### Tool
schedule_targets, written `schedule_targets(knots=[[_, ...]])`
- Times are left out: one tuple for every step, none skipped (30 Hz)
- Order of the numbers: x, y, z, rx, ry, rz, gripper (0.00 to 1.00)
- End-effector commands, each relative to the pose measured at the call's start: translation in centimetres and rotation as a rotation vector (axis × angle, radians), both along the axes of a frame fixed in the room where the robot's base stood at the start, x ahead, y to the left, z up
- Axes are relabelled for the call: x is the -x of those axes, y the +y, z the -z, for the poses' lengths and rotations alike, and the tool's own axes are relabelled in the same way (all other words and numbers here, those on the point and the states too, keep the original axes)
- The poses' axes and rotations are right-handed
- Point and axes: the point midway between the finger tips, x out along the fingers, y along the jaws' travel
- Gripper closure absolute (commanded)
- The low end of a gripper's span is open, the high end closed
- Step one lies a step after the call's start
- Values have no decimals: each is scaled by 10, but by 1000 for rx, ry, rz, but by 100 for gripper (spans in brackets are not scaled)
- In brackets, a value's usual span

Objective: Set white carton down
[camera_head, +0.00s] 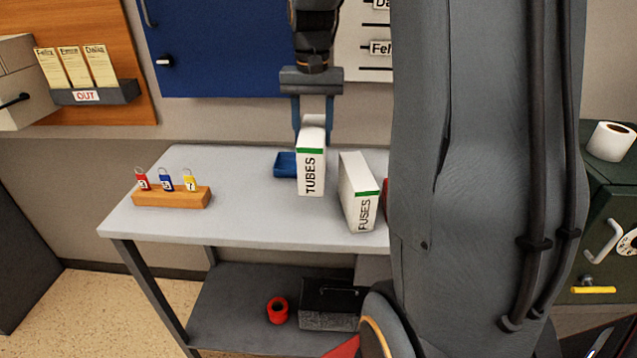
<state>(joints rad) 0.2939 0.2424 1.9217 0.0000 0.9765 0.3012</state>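A white carton labelled TUBES (311,168), with a green stripe near its top, is upright between the fingers of my gripper (313,128). The fingers come down on either side of its upper part. I cannot tell whether its base touches the table (240,214) or is a little above it. A second white carton, labelled FUSES (357,190), also has a green stripe and stands on the table just to the right, with a narrow gap between them. My arm hides the table's right part.
A blue tray (285,164) lies behind the TUBES carton. A wooden block (170,198) with several coloured padlocks is at the left of the table. A red object is partly hidden right of FUSES. The tabletop's front middle is clear. A red roll (277,309) is on the lower shelf.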

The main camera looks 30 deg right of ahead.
Motion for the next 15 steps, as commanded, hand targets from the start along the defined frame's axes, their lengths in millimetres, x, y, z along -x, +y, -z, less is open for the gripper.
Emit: schedule_targets(knots=[[1, 0, 8, -1, 5, 1, 100], [2, 0, 14, -2, 6, 1, 100], [3, 0, 21, -2, 6, 1, 100], [2, 0, 26, -2, 6, 1, 100], [2, 0, 31, -1, 5, 1, 100], [2, 0, 38, -1, 4, 1, 100], [2, 0, 42, -1, 5, 1, 100], [2, 0, 46, -1, 4, 0, 100], [1, 0, 50, 0, 2, 0, 100], [1, 0, 52, 0, 2, 0, 100], [1, 0, 54, 0, 2, 0, 100], [1, 0, 58, -1, 3, -1, 100], [1, 1, 61, 0, 2, -1, 100], [1, 1, 64, -1, 3, -1, 100], [2, 1, 70, -1, 4, -1, 100]])
